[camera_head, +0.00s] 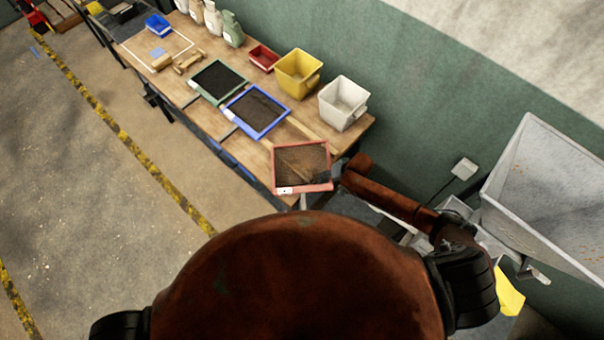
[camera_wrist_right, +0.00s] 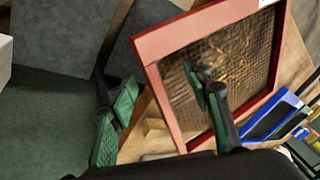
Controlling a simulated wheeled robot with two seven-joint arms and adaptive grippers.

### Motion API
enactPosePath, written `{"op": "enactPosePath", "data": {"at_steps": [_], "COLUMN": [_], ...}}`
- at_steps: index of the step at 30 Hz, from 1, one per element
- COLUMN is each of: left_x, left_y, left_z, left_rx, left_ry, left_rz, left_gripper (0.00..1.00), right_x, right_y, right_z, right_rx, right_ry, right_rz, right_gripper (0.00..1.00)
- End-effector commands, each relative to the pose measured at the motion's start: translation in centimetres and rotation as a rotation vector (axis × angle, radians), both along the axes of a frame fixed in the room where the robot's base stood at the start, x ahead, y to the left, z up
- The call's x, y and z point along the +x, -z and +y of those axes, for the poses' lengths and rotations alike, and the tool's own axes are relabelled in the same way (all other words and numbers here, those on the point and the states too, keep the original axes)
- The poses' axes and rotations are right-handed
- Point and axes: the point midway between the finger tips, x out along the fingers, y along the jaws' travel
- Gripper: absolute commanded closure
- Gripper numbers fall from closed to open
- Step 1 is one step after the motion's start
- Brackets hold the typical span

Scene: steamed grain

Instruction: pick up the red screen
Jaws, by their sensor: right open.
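The red screen (camera_head: 301,146) is a square red frame with brown mesh. It lies at the near right end of the wooden table in the head view. My right gripper (camera_head: 334,175) is at its right side, its fingers dark and small there. In the right wrist view the screen (camera_wrist_right: 188,32) fills the upper middle. My right gripper (camera_wrist_right: 160,84) is open there, one green-padded finger outside the red side bar and the other over the mesh. I cannot tell whether either finger touches the screen. My left gripper is out of view.
A blue-framed screen (camera_head: 241,127) and a green-framed screen (camera_head: 194,93) lie farther along the table (camera_head: 297,117). A white bin (camera_head: 343,103), a yellow bin (camera_head: 298,75) and a small red tray (camera_head: 263,58) stand toward the wall. A grey metal hopper (camera_head: 545,190) is at right.

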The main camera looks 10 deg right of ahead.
Motion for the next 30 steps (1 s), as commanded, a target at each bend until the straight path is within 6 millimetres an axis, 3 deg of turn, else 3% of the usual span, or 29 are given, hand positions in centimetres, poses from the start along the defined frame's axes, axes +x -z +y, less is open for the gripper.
{"op": "enactPosePath", "data": {"at_steps": [4, 23, 30], "left_x": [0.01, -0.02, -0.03], "left_y": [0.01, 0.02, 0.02], "left_z": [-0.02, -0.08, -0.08], "left_rx": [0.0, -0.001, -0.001], "left_ry": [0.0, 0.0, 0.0], "left_rz": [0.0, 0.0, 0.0], "left_gripper": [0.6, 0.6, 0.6], "right_x": [-0.01, -0.04, -0.04], "right_y": [-0.02, -0.01, -0.02], "right_z": [0.0, 0.02, 0.05], "right_rx": [0.0, 0.0, 0.001], "right_ry": [0.0, 0.0, 0.0], "right_rz": [0.0, 0.001, 0.0], "right_gripper": [0.55, 0.99, 1.0]}}
